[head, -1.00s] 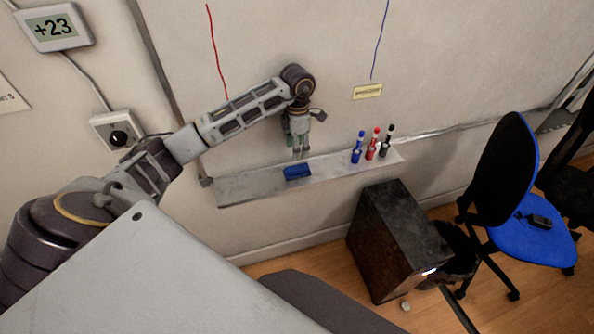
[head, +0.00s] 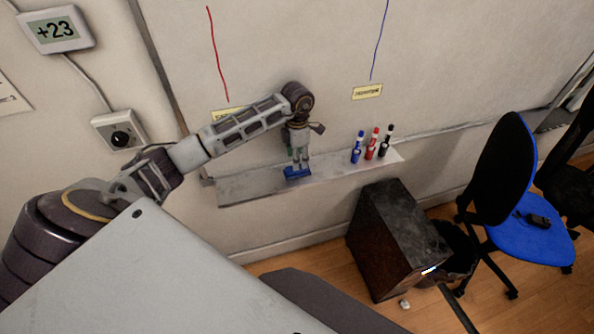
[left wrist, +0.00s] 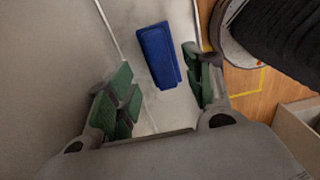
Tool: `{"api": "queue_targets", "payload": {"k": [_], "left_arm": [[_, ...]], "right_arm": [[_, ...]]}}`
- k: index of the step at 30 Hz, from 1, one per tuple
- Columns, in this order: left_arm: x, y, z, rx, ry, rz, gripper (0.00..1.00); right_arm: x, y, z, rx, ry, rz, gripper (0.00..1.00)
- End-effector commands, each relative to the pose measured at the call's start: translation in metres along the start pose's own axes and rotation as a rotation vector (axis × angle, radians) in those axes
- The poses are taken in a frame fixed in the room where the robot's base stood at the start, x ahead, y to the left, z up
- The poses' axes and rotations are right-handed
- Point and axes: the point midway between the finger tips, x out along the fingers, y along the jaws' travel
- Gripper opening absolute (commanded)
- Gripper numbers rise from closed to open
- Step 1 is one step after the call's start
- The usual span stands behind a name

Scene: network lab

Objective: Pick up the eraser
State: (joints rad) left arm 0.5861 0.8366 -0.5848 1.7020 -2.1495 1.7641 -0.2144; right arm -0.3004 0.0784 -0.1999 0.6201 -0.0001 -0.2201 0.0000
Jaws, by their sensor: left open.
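The blue eraser (head: 297,174) lies on the narrow ledge (head: 245,187) below the whiteboard. In the left wrist view the eraser (left wrist: 159,55) lies between the lines of my two green-padded fingers, a little beyond their tips and nearer the right finger. My left gripper (head: 299,162) points down at the eraser from just above, and its fingers cover part of it in the head view. In the left wrist view the left gripper (left wrist: 160,95) is open and empty. I cannot tell whether a fingertip touches the eraser. My right gripper is not in view.
The ledge left of the eraser is clear.

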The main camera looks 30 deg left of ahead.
Motion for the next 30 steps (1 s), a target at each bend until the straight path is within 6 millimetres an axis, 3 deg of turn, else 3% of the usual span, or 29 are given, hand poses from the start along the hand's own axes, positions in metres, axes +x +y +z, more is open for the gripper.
{"api": "queue_targets", "payload": {"k": [14,29,30], "left_arm": [[0.04,-0.001,-0.002,0.0,0.0,0.001,0.52],[0.042,-0.001,-0.002,0.0,0.0,0.001,0.52],[0.042,-0.001,-0.002,0.0,0.0,0.001,0.48]], "right_arm": [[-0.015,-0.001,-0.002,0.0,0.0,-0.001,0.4],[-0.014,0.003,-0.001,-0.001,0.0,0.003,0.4],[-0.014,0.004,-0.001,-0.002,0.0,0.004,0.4]]}}
